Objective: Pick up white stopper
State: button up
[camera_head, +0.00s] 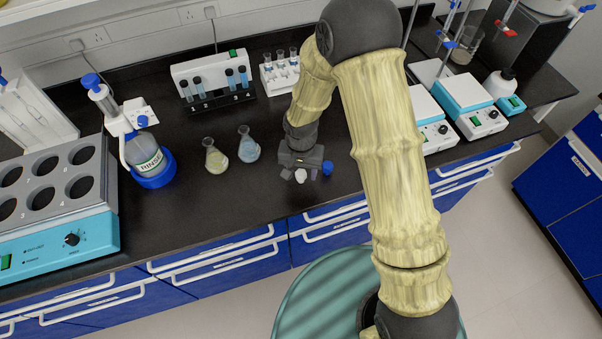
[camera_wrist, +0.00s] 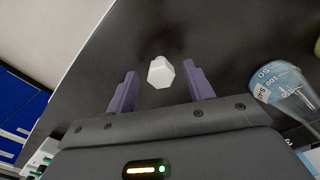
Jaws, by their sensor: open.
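The white stopper (camera_wrist: 161,73) lies on the black bench top in the wrist view, between and slightly beyond the two purple fingertips. My gripper (camera_wrist: 158,82) is open, with a gap on each side of the stopper and nothing held. In the head view the white stopper (camera_head: 301,175) shows just below my gripper (camera_head: 302,172), near the bench's front edge. I cannot tell the exact height of the fingers above the bench.
A blue stopper (camera_head: 327,167) sits just right of my gripper. Flasks with blue (camera_head: 248,150) and yellowish liquid (camera_head: 216,160) stand to the left. Behind is a tube rack (camera_head: 281,73). Bench between flasks and front edge is clear.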

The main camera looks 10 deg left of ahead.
jog(key=shift+f, duration=1.25)
jog(key=c, duration=1)
